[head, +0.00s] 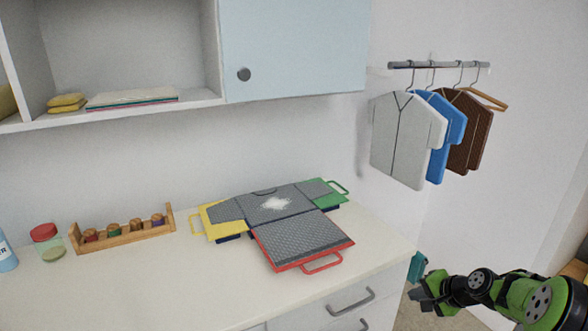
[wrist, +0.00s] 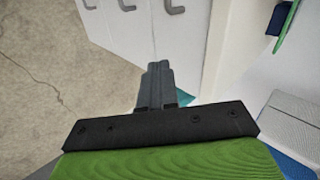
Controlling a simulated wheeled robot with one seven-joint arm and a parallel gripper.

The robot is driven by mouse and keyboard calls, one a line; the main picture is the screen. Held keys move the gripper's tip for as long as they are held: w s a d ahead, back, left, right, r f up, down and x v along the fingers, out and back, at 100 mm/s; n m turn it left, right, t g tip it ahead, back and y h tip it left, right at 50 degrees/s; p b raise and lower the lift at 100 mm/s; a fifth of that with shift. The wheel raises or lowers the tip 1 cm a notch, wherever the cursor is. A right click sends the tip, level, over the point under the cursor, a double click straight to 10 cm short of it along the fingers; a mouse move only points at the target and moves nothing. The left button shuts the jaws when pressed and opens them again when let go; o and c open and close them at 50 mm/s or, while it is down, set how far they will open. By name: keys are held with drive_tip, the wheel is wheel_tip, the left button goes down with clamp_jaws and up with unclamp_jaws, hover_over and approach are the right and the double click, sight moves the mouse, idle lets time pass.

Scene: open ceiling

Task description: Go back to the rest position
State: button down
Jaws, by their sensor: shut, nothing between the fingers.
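My gripper (head: 416,284) is at the lower right of the head view, just off the counter's right front corner. My green and black arm reaches in from the right edge. In the wrist view the grey fingers of my gripper (wrist: 158,70) are together with nothing between them. A small teal piece (head: 417,266) shows at the gripper in the head view; I cannot tell what it is. It also shows beside the fingers in the wrist view (wrist: 184,97).
A folding board with yellow, green and red handles (head: 322,263) lies on the white counter (head: 150,290), a grey shirt (head: 275,207) spread on it. A spool rack (head: 125,234) and red-lidded jar (head: 47,243) stand left. Shirts (head: 400,140) hang from a wall rail (head: 440,65). A cabinet (head: 290,50) hangs above.

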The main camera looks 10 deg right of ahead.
drive_tip(key=s+a+r+n+g+h+p, duration=0.15)
drive_tip(key=s+a+r+n, duration=0.3)
drive_tip(key=a+r, duration=0.45)
drive_tip(key=s+a+r+n+g+h+p, duration=0.1)
drive_tip(key=s+a+r+n+p, duration=0.15)
drive_tip(key=s+a+r, duration=0.5)
drive_tip(key=s+a+r+n+p, duration=0.1)
drive_tip(key=s+a+r+n, duration=0.1)
drive_tip(key=s, duration=0.7)
drive_tip(key=s+a+r+n+p, duration=0.1)
drive_tip(key=s+a+r+n, duration=0.2)
drive_tip(key=s, duration=0.6)
drive_tip(key=shift+a+r+n+h, duration=0.3)
drive_tip(key=shift+a+r+h, duration=0.05)
drive_tip(key=shift+a+r, duration=0.4)
